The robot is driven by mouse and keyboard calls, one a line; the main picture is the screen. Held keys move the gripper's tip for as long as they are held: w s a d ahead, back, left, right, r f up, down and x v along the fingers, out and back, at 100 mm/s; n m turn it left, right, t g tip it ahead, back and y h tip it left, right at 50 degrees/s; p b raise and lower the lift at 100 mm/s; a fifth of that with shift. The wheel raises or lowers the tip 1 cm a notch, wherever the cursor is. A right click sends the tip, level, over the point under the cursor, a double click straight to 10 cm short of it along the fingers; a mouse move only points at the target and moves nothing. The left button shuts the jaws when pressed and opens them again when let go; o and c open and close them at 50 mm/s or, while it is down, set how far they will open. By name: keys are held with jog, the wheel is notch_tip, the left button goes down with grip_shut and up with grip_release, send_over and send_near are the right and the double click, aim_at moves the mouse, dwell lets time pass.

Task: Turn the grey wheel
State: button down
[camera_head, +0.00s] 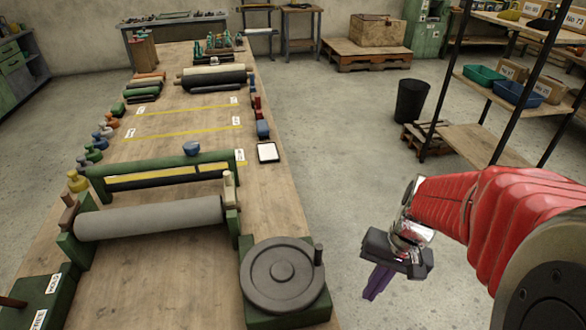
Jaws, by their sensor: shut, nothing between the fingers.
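The grey wheel (272,283) is a round dark grey disc with a raised hub. It lies flat on a green base block (290,320) at the near right edge of the wooden bench. A short upright dark handle (319,255) stands on its right rim. My gripper (374,292) hangs over the floor to the right of the wheel, apart from it. Its purple fingers point down and are shut, with nothing held. The lower part of the base block is cut off by the picture's edge.
A grey roll (150,218) lies in a green frame left of the wheel. The bench (185,140) carries bottles and more rolls further back. A shelf rack (480,140) and a black bin (411,101) stand to the right. The floor (340,180) between is clear.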

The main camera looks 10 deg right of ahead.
notch_tip(320, 180, down, 7)
jog(key=w+m+t+y, duration=0.3)
jog(key=y, duration=0.7)
jog(key=w+d+r+n+t+y, duration=0.2)
jog(key=w+d+r+n+t, duration=0.1)
jog(key=w+r+t, duration=0.3)
jog(key=shift+w+d+y, duration=0.25)
jog(key=shift+w+y, duration=0.15)
jog(key=shift+w, duration=0.35)
jog(key=w+a, duration=0.1)
jog(key=a, duration=0.8)
jog(key=shift+a, duration=0.2)
